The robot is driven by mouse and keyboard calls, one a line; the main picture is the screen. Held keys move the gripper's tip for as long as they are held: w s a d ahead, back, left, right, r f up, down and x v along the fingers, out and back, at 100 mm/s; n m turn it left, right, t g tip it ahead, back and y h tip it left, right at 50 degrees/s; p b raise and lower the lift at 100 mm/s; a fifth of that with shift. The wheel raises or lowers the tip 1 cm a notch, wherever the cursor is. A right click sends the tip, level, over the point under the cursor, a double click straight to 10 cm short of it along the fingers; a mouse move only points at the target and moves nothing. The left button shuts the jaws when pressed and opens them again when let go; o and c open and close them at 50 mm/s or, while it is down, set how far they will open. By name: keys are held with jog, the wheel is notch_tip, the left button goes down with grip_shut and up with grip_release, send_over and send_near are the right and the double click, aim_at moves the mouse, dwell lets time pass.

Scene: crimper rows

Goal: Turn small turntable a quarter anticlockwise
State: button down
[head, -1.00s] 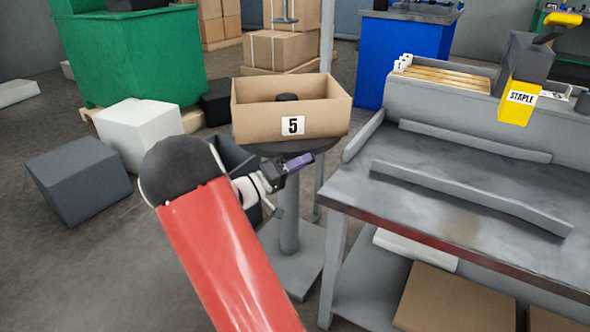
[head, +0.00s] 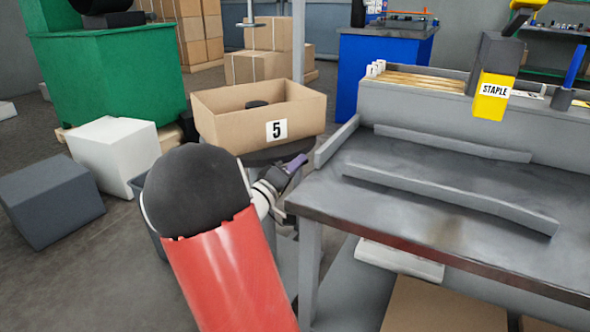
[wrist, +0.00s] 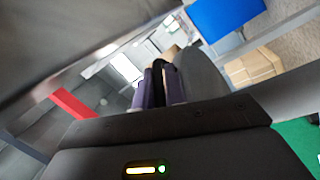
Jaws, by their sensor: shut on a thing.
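The small turntable (head: 278,155) is a dark round plate on a grey pedestal, left of the workbench. An open cardboard box (head: 240,135) marked 5 sits on it, its front angled slightly to the right. My gripper (head: 298,162), with purple fingers, is at the plate's right front edge, below the box. In the wrist view the purple fingers (wrist: 160,88) are shut on a narrow black piece (wrist: 159,68) at the plate's edge, which looks like a handle. My red arm and its dark joint hide most of the pedestal and the plate's front.
The grey workbench (head: 400,205) stands close to the right of my gripper, its corner near the plate. A white box (head: 112,155) and a dark grey box (head: 48,200) lie on the floor at left. A green bin (head: 110,75) stands behind. An upright post (head: 299,50) rises behind the turntable.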

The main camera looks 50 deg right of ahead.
jog(key=shift+s+d+r, duration=0.1)
jog(key=shift+d+r, duration=0.05)
jog(key=c, duration=1.5)
grip_release()
jog(key=shift+v, duration=3.95)
